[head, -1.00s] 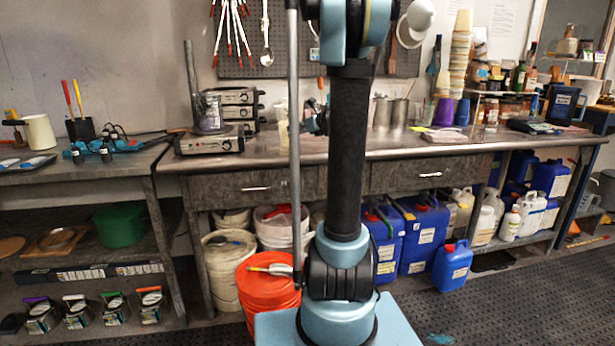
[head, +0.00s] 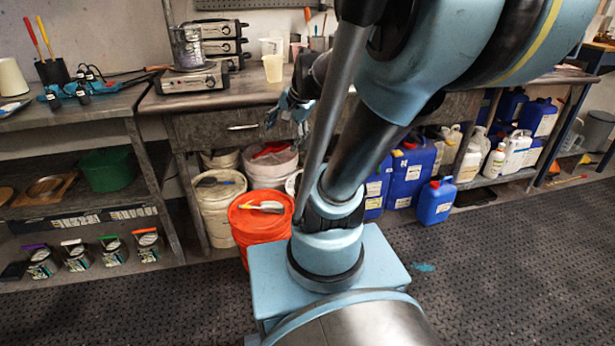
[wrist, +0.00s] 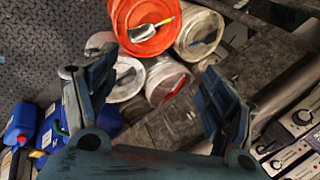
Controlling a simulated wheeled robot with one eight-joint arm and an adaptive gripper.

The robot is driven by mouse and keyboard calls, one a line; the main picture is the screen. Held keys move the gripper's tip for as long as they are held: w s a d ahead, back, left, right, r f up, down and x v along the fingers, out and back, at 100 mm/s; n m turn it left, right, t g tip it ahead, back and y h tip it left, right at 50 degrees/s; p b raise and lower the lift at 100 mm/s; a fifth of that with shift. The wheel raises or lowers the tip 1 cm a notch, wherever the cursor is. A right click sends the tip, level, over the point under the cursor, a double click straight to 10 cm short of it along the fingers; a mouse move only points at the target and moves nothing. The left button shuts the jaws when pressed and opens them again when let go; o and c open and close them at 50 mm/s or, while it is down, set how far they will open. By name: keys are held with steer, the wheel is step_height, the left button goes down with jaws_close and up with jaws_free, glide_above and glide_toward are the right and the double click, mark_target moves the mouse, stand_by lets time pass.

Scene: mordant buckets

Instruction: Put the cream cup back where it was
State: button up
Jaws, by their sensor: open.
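A cream cup (head: 272,68) stands upright on the metal bench top (head: 240,93), near the bench's back middle, right of the hot plate. Pale containers stand just behind it. My gripper (head: 288,112) is in front of the bench's front edge, lower in the picture than the cup and apart from it. In the wrist view my gripper (wrist: 160,68) has its fingers wide apart with nothing held between them. The cream cup cannot be made out in the wrist view.
An orange bucket (head: 259,226) and white buckets (head: 217,205) stand below the bench. A hot plate (head: 190,80) with a metal pot sits at the bench's left. Blue canisters (head: 436,202) stand on the right.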

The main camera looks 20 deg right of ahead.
steer(key=s+d+f+n+g+h, duration=0.1)
steer(key=s+d+f+n, duration=0.1)
steer(key=s+f+n, duration=0.2)
steer(key=s+d+f+n+g+h, duration=0.1)
steer(key=s+f+n, duration=0.3)
steer(key=s, duration=0.5)
steer(key=shift+s+d+n+g+h, duration=0.35)
steer(key=shift+d+n+h, duration=0.15)
steer(key=shift+d+n, duration=0.1)
steer(key=shift+w+f, duration=0.15)
steer(key=shift+w, duration=0.35)
steer(key=shift+c, duration=0.6)
